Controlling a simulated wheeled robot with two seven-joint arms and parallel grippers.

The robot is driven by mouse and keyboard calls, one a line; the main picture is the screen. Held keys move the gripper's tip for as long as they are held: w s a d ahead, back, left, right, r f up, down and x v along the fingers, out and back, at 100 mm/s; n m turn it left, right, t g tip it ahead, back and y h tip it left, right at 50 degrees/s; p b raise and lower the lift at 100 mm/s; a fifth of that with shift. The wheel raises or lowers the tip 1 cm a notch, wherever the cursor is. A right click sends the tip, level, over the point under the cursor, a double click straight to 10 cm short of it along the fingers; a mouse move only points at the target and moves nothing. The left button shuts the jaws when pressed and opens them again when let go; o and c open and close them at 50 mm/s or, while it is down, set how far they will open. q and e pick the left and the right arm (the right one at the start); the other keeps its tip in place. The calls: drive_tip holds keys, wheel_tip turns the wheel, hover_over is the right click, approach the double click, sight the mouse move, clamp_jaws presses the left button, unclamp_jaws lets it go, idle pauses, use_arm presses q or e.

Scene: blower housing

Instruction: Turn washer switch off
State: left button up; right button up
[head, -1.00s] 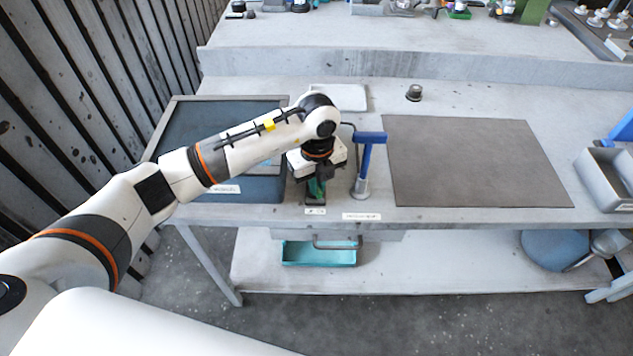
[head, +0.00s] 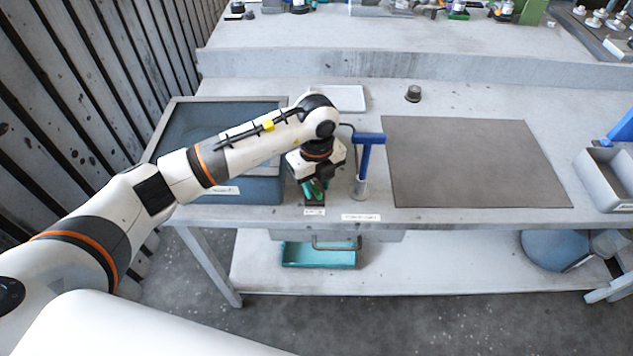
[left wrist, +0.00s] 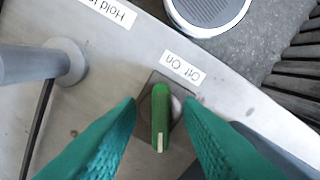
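The washer switch is a green knob (left wrist: 160,112) on a dark square plate, seen in the left wrist view beside a white "Off On" label (left wrist: 182,66). A pale mark shows on the knob's end away from the label. In the head view the switch plate (head: 314,203) is at the table's front edge, with the knob mostly hidden by the gripper. My left gripper (head: 313,190) is over the switch. Its teal fingers (left wrist: 161,103) are open, one on each side of the knob, with gaps visible. My right gripper is not in view.
A blue T-handle (head: 367,140) on a grey post stands just right of the switch. A dark blue-grey bin (head: 265,190) is close on the left. A flat brown-grey mat (head: 475,160) lies to the right. A small dark knob (head: 413,93) sits behind.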

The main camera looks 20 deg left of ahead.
sight(316, 189)
use_arm(q)
wheel_tip(316, 189, up, 12)
drive_tip(key=b, duration=0.2)
drive_tip(key=shift+b, duration=0.3)
idle(0.5)
